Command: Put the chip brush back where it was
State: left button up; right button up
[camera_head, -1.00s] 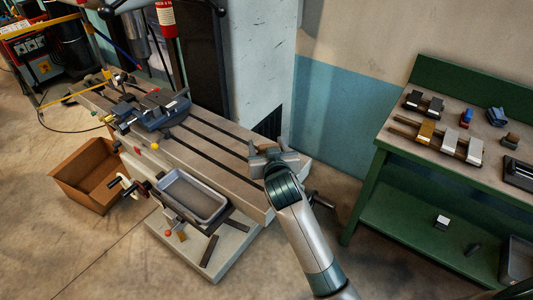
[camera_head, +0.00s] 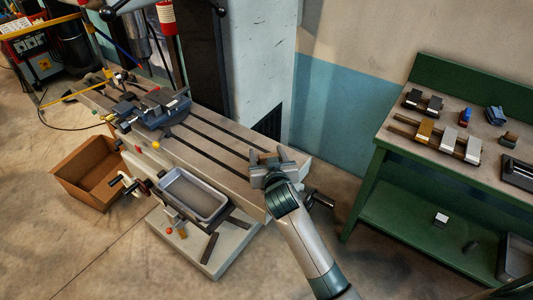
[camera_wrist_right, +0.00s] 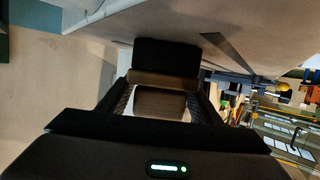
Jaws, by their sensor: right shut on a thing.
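My right gripper (camera_head: 273,168) is over the right end of the milling machine's grey slotted table (camera_head: 215,137). Its fingers are shut on a brownish thing, which I take to be the chip brush (camera_head: 267,157); only a small part shows between the fingers. In the right wrist view the brush (camera_wrist_right: 160,103) is a brown piece between the two dark fingers, with a wide black part beyond it. I cannot tell whether it touches the table. My left gripper is not in view.
A blue-grey vise (camera_head: 160,108) sits on the table's left part. A grey tray (camera_head: 222,202) is at the machine's front, a cardboard box (camera_head: 78,190) on the floor at left. A green workbench (camera_head: 385,140) with blocks stands at right. The table's slotted middle is clear.

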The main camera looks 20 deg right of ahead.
jog(key=shift+f, duration=0.1)
jog(key=o, duration=1.1)
jog(key=shift+s+a+r, duration=0.1)
jog(key=shift+s+r, duration=0.15)
jog(key=shift+s, duration=0.45)
jog(key=b+v, duration=0.2)
jog(key=v, duration=0.8)
jog(key=shift+s+r+b, duration=0.15)
jog(key=shift+s+b, duration=0.1)
jog(key=shift+b, duration=0.1)
